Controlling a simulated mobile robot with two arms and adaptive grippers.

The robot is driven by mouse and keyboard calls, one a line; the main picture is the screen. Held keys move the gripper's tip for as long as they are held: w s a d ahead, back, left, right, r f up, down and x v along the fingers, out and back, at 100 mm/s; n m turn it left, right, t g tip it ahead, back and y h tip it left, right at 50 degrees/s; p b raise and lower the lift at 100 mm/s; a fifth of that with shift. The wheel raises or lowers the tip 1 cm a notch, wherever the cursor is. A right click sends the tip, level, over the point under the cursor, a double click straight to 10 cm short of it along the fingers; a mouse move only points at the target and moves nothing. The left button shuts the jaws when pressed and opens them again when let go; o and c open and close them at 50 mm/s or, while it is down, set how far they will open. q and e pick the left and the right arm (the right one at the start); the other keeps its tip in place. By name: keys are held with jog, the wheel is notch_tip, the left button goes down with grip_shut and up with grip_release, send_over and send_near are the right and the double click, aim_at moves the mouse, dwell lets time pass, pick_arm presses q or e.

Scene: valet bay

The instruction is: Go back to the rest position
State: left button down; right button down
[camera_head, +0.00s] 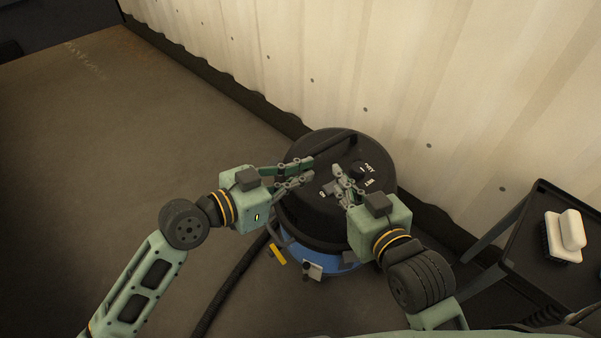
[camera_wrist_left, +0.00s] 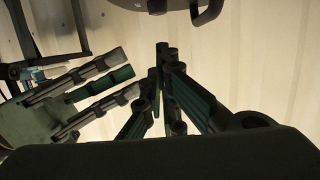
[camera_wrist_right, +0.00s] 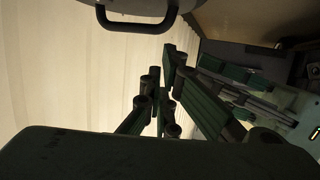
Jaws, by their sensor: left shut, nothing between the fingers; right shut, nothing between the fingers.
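My left gripper (camera_head: 308,171) is shut and empty in the head view, above the left part of a round vacuum cleaner's black lid (camera_head: 318,218). My right gripper (camera_head: 333,183) is shut and empty, above the right part of the same lid. The two grippers point towards each other with a small gap between them. In the left wrist view my left fingers (camera_wrist_left: 162,52) meet at the tips, with my other gripper to their left. In the right wrist view my right fingers (camera_wrist_right: 166,60) also come together, with my other gripper to their right.
The vacuum has a blue body (camera_head: 345,263) and a dark hose (camera_head: 236,285) running down-left over the floor. A pale corrugated wall (camera_head: 380,60) stands close behind it. A dark cart (camera_head: 528,245) bearing a white-topped brush (camera_head: 566,232) is at right. Floor at left (camera_head: 90,150) is clear.

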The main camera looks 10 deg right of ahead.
dwell(0.4)
